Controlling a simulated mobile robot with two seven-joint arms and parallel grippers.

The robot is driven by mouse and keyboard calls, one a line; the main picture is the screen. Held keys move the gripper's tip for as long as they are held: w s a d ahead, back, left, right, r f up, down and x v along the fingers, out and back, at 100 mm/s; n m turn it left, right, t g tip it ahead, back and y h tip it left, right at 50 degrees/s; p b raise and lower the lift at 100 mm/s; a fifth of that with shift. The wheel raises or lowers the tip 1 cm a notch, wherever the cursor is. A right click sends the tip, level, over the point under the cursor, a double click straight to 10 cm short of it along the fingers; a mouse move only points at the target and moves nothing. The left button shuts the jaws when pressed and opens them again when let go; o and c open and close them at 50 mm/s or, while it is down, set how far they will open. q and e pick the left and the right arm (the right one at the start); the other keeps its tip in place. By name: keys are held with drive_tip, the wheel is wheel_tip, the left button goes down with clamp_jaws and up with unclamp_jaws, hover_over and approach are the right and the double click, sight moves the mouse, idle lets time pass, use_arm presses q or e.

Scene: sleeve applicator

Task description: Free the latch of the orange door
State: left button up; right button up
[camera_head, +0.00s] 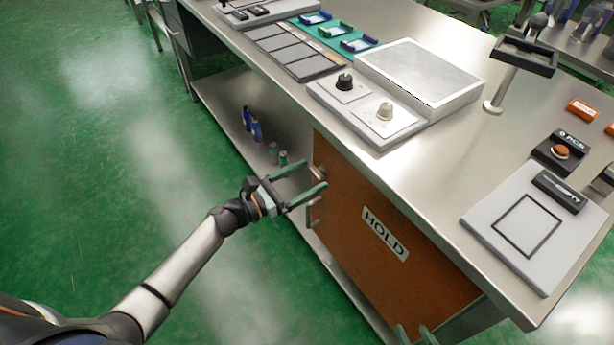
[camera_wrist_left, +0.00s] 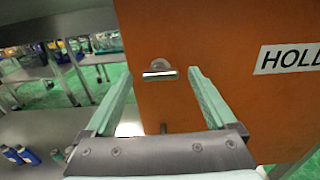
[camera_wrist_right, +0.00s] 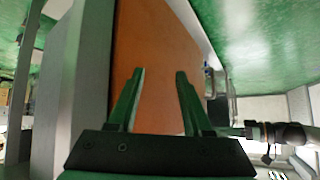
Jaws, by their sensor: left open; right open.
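The orange door (camera_head: 420,270) with a HOLD label (camera_head: 385,234) closes the cabinet under the bench. A metal latch (camera_wrist_left: 160,70) sits near the door's left edge; it also shows in the head view (camera_head: 319,171). My left gripper (camera_head: 315,176) is open in front of this edge. In the left wrist view, the latch appears between its fingertips, and I see no contact. A further small fitting lies lower on the door, partly hidden by the gripper. My right gripper (camera_wrist_right: 160,75) is open, low by the door's right side, and empty.
The steel bench top (camera_head: 430,165) overhangs the door. A lower shelf (camera_head: 225,105) left of the cabinet holds small blue items (camera_head: 251,124) and small cylinders (camera_head: 278,155). A knob panel (camera_head: 365,110) stands on the bench above. The green floor at left is clear.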

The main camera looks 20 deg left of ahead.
use_arm(q)
drive_tip(key=shift+w+d, duration=0.15)
drive_tip(key=shift+c, duration=0.2)
drive_tip(key=c, duration=1.3)
